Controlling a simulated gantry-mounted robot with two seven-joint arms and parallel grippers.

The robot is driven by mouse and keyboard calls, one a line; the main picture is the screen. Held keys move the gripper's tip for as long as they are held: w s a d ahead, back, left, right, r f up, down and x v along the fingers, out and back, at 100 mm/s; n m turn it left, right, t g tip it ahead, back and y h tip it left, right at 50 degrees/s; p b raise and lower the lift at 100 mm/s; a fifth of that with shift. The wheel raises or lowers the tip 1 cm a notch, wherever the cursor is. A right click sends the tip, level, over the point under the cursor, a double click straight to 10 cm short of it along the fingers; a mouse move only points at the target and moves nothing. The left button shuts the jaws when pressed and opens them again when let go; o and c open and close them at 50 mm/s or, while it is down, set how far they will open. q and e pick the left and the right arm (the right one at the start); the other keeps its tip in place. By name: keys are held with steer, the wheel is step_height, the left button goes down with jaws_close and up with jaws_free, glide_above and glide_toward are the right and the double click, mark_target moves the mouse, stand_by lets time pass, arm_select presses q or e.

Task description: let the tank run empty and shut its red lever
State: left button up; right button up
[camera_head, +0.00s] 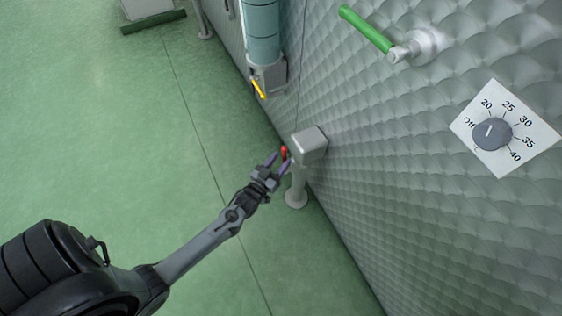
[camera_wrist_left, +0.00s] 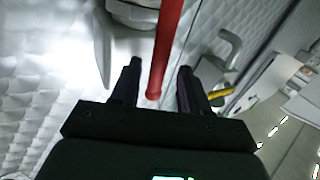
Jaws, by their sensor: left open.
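The tank is the quilted metal wall (camera_head: 400,150) filling the right of the head view. Its red lever (camera_head: 284,153) shows as a small red piece beside a grey box-shaped outlet (camera_head: 309,142) low on the tank. In the left wrist view the red lever (camera_wrist_left: 165,50) is a long bar whose end lies between the two open fingers (camera_wrist_left: 156,88). I cannot tell whether either finger touches it. My right gripper is not in view.
A green lever (camera_head: 367,30) sticks out high on the tank. A dial (camera_head: 491,133) with temperature marks is at the right. A glass sight tube (camera_head: 261,35) with a yellow lever (camera_head: 259,88) is further back. Green floor (camera_head: 100,130) lies open on the left.

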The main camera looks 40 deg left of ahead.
arm_select(q)
steer(key=shift+w+d, duration=0.1)
steer(key=shift+w, duration=0.65)
steer(key=shift+s, duration=0.15)
jaws_close()
